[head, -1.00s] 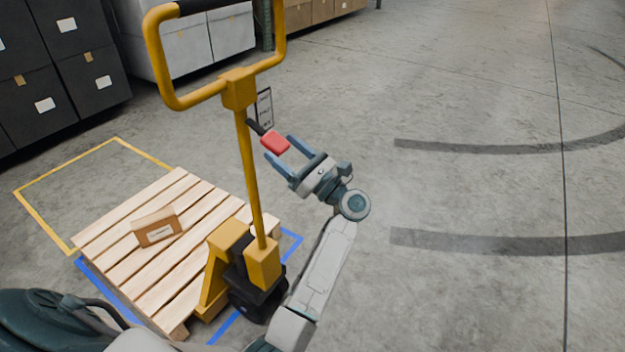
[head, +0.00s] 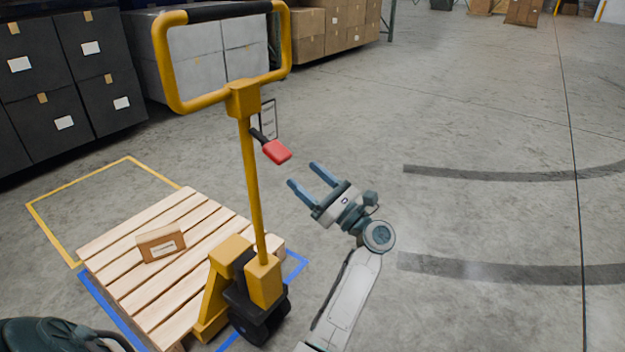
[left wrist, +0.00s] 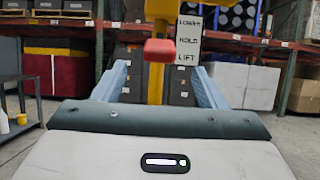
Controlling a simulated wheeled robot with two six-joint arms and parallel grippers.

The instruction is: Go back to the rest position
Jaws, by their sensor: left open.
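My left gripper (head: 306,180) is open and empty in the head view, its two blue fingers pointing up and left. A yellow pallet jack (head: 252,180) with a loop handle stands to its left. The jack's red-tipped lever (head: 276,151) is just beyond the fingers, apart from them. In the left wrist view the red lever tip (left wrist: 159,49) shows between and beyond the open fingers (left wrist: 160,85). A card behind it (left wrist: 188,40) reads LOWER, HOLD, LIFT. My right gripper is in neither view.
A wooden pallet (head: 120,235) with a small cardboard box (head: 160,243) lies at the jack's base, within blue floor tape. Dark boxes (head: 60,75) and grey cartons (head: 200,50) stand behind. The floor to the right is clear.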

